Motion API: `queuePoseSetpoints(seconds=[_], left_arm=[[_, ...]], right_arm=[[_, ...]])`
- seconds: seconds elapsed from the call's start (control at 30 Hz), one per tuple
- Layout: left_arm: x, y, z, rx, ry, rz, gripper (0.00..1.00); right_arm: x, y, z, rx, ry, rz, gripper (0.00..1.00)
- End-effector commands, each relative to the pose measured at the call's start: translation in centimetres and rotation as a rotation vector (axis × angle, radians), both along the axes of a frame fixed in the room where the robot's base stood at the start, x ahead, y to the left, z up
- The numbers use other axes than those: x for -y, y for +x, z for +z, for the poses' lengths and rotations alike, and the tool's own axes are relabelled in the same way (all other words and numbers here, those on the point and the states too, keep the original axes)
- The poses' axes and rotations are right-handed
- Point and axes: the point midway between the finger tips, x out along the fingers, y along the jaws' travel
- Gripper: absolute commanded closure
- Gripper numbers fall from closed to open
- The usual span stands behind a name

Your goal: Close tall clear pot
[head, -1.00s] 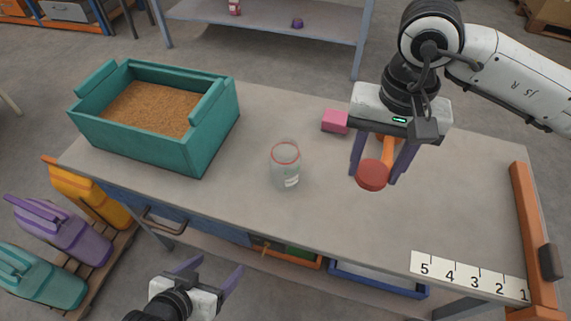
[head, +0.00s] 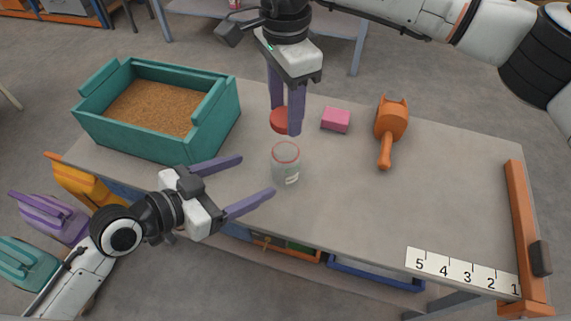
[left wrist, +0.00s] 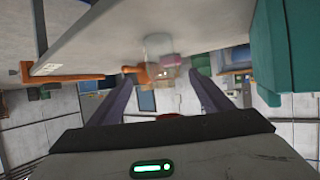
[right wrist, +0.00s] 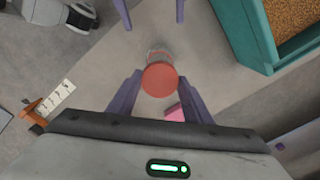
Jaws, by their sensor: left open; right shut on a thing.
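The tall clear pot (head: 286,166) stands upright and open on the table, with a red ring at its rim. It also shows in the left wrist view (left wrist: 158,44). My right gripper (head: 284,120) is shut on the round red lid (head: 279,119), held just behind and above the pot. In the right wrist view the lid (right wrist: 160,79) sits between the fingers and covers part of the pot (right wrist: 158,54). My left gripper (head: 256,175) is open and empty at the pot's left, its fingers pointing towards it. Lid and pot look apart.
A teal bin (head: 140,142) of brown grain stands at the left. A pink block (head: 336,120) and an orange scoop (head: 390,122) lie right of the pot. A numbered strip (head: 462,271) and an orange rail (head: 526,230) are at the right.

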Motion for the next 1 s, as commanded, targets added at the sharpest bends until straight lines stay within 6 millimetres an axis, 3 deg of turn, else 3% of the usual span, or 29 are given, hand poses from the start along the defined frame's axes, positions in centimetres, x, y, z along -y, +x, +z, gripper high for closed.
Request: queuePoseSetpoints(seconds=[0.5, 1.0], left_arm=[[0.5, 0.8, 0.0, 0.012, -0.013, 0.001, 0.27], [6.6, 6.2, -3.2, 0.012, -0.014, -0.001, 0.27]], right_arm=[[0.0, 0.0, 0.0, 0.000, 0.000, 0.001, 0.75], [0.0, 0.0, 0.0, 0.000, 0.000, 0.001, 0.75]])
